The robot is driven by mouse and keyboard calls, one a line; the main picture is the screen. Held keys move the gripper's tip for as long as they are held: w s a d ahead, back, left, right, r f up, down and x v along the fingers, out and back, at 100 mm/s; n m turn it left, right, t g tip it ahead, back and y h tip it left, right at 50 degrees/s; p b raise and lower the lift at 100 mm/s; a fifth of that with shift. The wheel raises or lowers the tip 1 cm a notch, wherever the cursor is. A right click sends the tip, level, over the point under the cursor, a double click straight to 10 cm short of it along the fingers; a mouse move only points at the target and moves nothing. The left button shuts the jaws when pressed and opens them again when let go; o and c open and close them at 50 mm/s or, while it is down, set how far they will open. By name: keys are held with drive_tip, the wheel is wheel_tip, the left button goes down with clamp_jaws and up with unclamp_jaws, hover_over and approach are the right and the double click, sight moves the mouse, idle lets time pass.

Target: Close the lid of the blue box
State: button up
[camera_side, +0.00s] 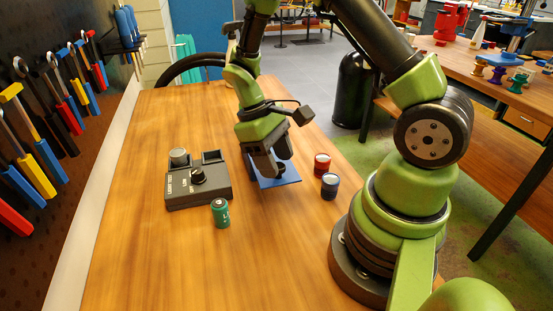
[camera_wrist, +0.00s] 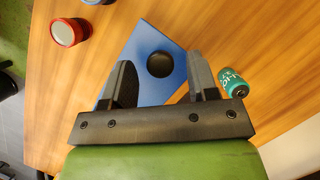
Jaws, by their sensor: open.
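A flat blue panel (camera_side: 285,181) lies below my gripper near the middle of the wooden table in the side view. In the wrist view the blue panel (camera_wrist: 150,38) carries a round black knob (camera_wrist: 160,64). My gripper (camera_side: 273,172) points down over it. In the wrist view my gripper (camera_wrist: 161,68) is open, with one finger on each side of the knob; whether they touch it I cannot tell. My gripper hides part of the panel in both views. I cannot see any box walls or opening.
A dark grey station (camera_side: 212,190) with a knob, a silver cylinder and a square recess stands to the left. A green can (camera_side: 220,213) stands in front of it. A red can (camera_side: 322,163) and a dark blue can (camera_side: 329,186) stand right of the panel. The front table area is clear.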

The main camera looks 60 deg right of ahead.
drive_tip(key=shift+s+f, duration=0.1)
drive_tip(key=shift+f, duration=0.15)
clamp_jaws()
drive_tip(key=w+d, duration=0.7)
drive_tip(key=shift+w+d, duration=0.2)
drive_tip(key=shift+w, duration=0.05)
unclamp_jaws()
